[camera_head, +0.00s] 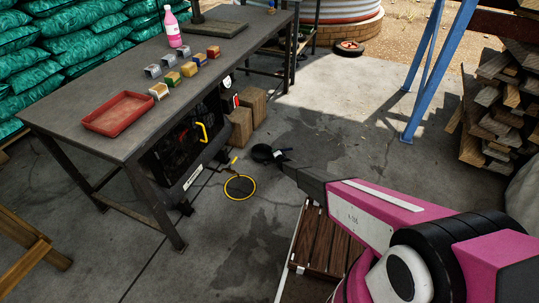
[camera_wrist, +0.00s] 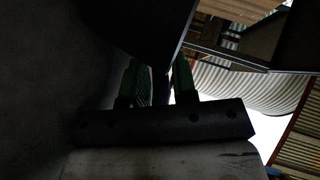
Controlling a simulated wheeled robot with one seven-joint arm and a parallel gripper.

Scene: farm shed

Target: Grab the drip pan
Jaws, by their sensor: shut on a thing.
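A small round black pan (camera_head: 261,152), which looks like the drip pan, is at the end of my arm in the head view. My gripper (camera_head: 279,156) is shut on its near right edge. In the wrist view the two greenish fingers of my gripper (camera_wrist: 158,78) point up at a large dark shape (camera_wrist: 130,22), probably the pan's underside or side. The exact grip is too dark to see. I cannot tell whether the pan touches the floor or hangs above it.
A dark workbench (camera_head: 100,79) holds a red tray (camera_head: 118,114), small blocks and a pink bottle (camera_head: 172,28). Below it are a black machine (camera_head: 190,135) and wooden blocks (camera_head: 241,127). A yellow ring (camera_head: 240,188) lies on the floor. A blue post (camera_head: 424,75) stands at right.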

